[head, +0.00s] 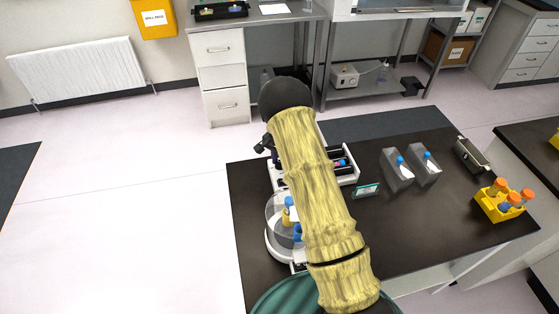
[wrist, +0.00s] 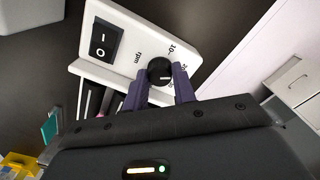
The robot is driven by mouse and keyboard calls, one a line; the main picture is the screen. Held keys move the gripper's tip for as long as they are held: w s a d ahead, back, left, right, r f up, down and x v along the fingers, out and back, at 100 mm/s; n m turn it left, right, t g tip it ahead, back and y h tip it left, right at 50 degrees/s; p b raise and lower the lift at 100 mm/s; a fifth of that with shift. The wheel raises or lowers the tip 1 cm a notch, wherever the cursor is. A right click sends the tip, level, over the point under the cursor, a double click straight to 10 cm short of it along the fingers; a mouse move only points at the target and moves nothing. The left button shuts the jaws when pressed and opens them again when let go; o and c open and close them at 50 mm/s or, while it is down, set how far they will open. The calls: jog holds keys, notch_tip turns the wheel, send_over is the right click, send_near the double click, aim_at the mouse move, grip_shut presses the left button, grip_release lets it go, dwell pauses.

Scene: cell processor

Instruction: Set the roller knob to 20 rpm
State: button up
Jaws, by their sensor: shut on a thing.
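The black roller knob (wrist: 160,68) shows in the wrist view on the white control panel (wrist: 133,38) of the roller. My gripper (wrist: 159,79) has its two purple fingers on either side of the knob and is shut on it. A short pale mark shows on the knob's face, pointing roughly right; its exact setting cannot be read. The printed 10 and 20 sit to the right of the knob, with other figures partly covered by a finger. In the head view the white roller (head: 348,178) is partly behind my arm, and the knob is hidden.
A black rocker switch (wrist: 102,41) sits left of the knob.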

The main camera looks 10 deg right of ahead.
jog(key=shift+a, duration=0.1)
jog(key=o, duration=0.7)
jog(key=shift+r, duration=0.1)
notch_tip(320, 180, up, 17)
jog(key=shift+r+b, duration=0.15)
jog(key=shift+b, duration=1.1)
